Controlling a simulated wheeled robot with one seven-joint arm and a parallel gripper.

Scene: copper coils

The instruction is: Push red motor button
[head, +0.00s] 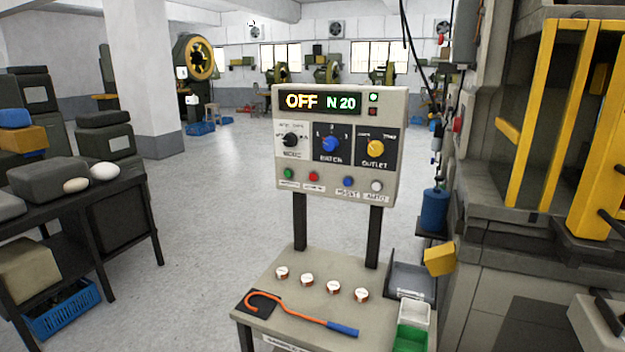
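A beige control panel (335,145) stands upright on two dark posts at the back of a small table. Its display (319,102) reads "OFF N 20". In the bottom row of the panel are a green button, a red button (313,177), a blue button and a white button; their labels are too small to read surely. The red button is second from the left. Three knobs, black, blue and yellow, sit above the row. A green light and a dark red square are beside the display. My gripper is not in view.
The small table (262,295) holds several copper coils (333,287) and an orange hook (290,310) with a blue handle. White and green bins (410,338) stand at its right. A large yellow-framed machine (530,120) fills the right. A dark bench (130,195) is left; open floor lies between.

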